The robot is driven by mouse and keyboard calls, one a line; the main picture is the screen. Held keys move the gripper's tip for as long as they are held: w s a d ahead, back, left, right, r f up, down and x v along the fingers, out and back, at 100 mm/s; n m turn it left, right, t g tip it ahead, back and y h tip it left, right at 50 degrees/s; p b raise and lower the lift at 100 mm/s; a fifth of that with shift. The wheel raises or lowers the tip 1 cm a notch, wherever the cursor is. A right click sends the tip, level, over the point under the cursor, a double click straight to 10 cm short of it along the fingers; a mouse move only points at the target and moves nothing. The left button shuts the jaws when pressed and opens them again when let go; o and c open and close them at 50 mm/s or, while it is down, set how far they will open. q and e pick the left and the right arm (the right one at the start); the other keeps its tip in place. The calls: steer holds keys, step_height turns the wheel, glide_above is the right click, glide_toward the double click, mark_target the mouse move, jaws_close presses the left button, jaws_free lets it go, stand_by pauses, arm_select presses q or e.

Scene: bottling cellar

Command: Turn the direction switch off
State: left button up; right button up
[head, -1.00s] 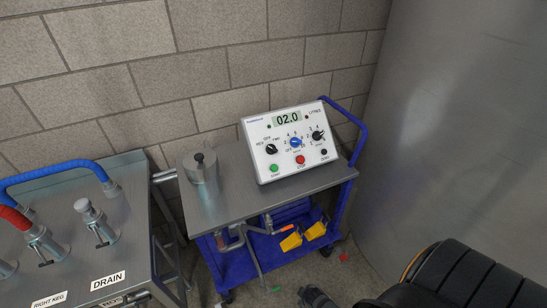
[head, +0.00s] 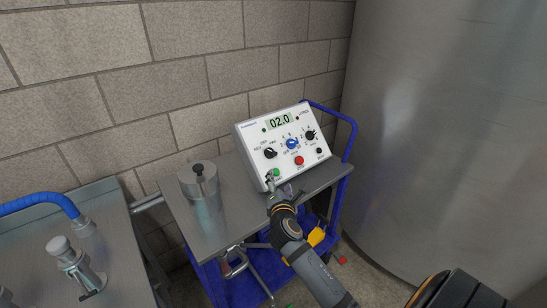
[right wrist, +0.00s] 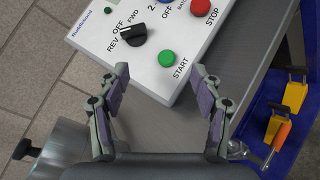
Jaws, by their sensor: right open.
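The direction switch is a black knob (head: 270,153) at the left of the white control box (head: 246,148), under the labels REV, OFF and FWD. It also shows near the top of the right wrist view (right wrist: 134,37). I cannot tell for sure which label its pointer is at. My right gripper (head: 281,186) is at the lower left front of the box, by the green START button (right wrist: 166,58). In the right wrist view its open, empty fingers (right wrist: 160,70) are spread, with the knob ahead and slightly left, apart from them. My left gripper is not in view.
The box stands on a grey-topped blue cart (head: 225,215). A metal canister (head: 203,194) stands left of it. A red STOP button (head: 299,160) and other knobs share the panel. A steel tank (head: 430,120) is at the right. A steel bench (head: 30,255) is at the left.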

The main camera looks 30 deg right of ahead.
mark_target(272, 152)
steer(key=w+d+r+n, duration=0.1)
steer(key=w, duration=0.2)
steer(key=w+d+r+n+t, duration=0.1)
steer(key=w+d, duration=0.1)
steer(key=w, duration=0.2)
steer(key=w+d+r+n, duration=0.1)
steer(key=w, duration=0.3)
steer(key=shift+d+r+t, duration=0.15)
steer(key=shift+d+t, duration=0.15)
steer(key=c, duration=1.1)
